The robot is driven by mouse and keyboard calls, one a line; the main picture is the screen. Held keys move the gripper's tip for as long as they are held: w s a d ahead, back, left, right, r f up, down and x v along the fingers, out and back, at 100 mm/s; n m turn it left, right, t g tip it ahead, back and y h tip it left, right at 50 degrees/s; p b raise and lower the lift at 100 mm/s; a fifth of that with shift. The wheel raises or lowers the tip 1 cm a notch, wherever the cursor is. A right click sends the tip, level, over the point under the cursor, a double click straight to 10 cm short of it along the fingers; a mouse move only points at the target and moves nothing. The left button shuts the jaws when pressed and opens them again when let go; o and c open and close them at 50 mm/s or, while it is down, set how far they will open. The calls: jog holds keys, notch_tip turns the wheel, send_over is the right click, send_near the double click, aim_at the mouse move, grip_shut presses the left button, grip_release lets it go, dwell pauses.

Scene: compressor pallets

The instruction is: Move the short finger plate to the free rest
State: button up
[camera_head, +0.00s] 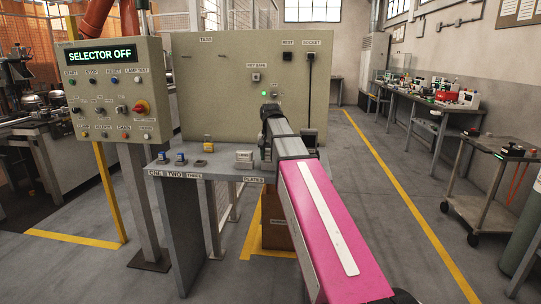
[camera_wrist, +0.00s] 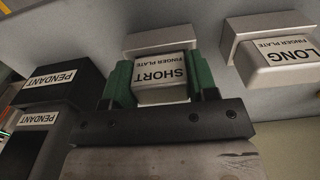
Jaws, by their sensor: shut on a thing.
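The short finger plate (camera_wrist: 160,92), a pale block lettered SHORT, sits between the two green fingers of my gripper (camera_wrist: 162,78) in the wrist view. The gripper is shut on it. A grey block (camera_wrist: 160,40) shows right behind the plate; I cannot tell whether the plate touches it. The long finger plate (camera_wrist: 277,66) sits at the right against a similar grey block (camera_wrist: 262,27). In the head view my arm hides the gripper and the short plate. I cannot tell which spot is the free rest.
Two dark blocks labelled PENDANT (camera_wrist: 58,84) stand left in the wrist view. A control box (camera_head: 112,90) stands left.

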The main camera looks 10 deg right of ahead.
jog(key=shift+f, duration=0.2)
jog(key=o, duration=1.1)
jog(key=shift+r, duration=0.1)
notch_tip(320, 180, up, 11)
jog(key=shift+f, duration=0.2)
